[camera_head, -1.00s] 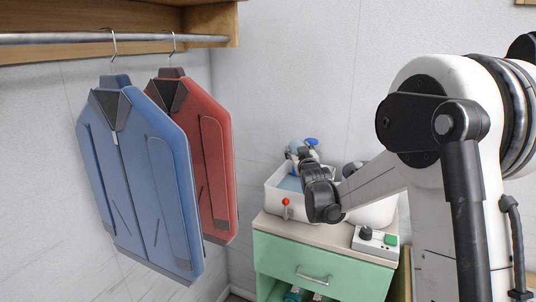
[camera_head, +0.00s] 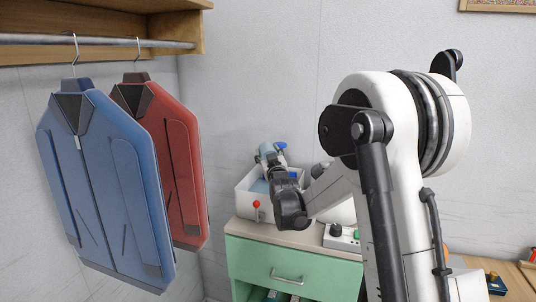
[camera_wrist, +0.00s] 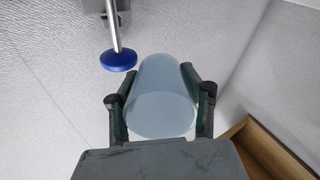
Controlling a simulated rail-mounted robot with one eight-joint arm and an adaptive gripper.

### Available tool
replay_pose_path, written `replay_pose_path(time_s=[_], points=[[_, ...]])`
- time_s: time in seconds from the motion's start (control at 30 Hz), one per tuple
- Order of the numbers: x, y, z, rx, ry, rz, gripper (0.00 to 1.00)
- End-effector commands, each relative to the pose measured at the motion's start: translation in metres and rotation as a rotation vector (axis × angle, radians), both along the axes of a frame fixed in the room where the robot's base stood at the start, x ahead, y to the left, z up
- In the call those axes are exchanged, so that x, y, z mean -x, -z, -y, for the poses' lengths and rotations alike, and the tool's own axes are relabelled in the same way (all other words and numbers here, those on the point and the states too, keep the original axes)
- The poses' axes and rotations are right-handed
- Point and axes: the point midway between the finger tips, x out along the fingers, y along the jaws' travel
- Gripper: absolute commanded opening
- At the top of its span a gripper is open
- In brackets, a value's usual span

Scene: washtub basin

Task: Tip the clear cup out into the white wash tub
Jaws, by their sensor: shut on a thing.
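My gripper (camera_head: 272,168) is shut on the clear cup (camera_head: 266,152), above the white wash tub (camera_head: 249,206). In the wrist view the pale blue-grey, see-through cup (camera_wrist: 162,97) sits between the two dark fingers (camera_wrist: 160,97), one on each side. I cannot tell its exact tilt or whether anything is in it. The tub stands on the green cabinet, with a blue surface visible inside. My gripper and forearm hide much of its right part.
A blue knob on a metal rod (camera_wrist: 118,60) is close to the cup's left in the wrist view. A control box (camera_head: 341,238) sits on the green cabinet (camera_head: 290,268). Blue (camera_head: 105,185) and red (camera_head: 175,150) jackets hang left.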

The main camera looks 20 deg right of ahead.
Motion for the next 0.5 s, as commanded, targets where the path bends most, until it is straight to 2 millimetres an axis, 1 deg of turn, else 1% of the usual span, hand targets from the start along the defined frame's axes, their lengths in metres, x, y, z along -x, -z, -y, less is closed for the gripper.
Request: replay_pose_path(time_s=[0.37, 0.5], points=[[-0.0001, -0.0010, 0.0000, 0.000, 0.000, -0.003, 0.10], [-0.0001, -0.0057, 0.0004, -0.006, 0.001, -0.049, 0.10]])
